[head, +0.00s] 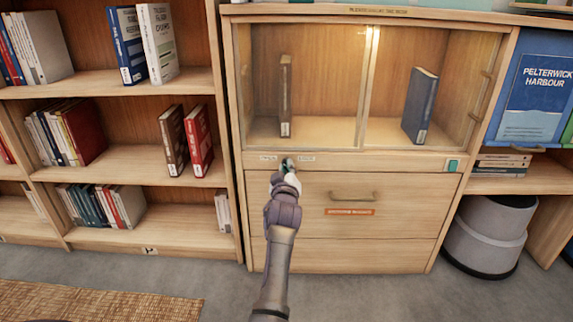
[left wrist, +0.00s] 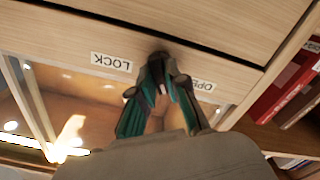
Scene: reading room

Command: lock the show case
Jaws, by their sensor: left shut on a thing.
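The show case (head: 365,151) has a glass front, with a brown book (head: 285,95) and a blue book (head: 420,105) inside. My left gripper (head: 288,168) is at the wooden rail just below the glass. In the left wrist view the gripper (left wrist: 157,85) is shut on a small dark lock knob (left wrist: 158,56), mostly hidden between the fingers. The wrist view is upside down: the LOCK label (left wrist: 111,62) is left of the fingers and the OPEN label (left wrist: 204,87), partly covered, is right. The knob's turn angle cannot be told. My right gripper is not in view.
Below the rail is a drawer (head: 400,180) with a handle (head: 352,196) and an orange label. A teal patch (head: 453,166) is at the rail's right end.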

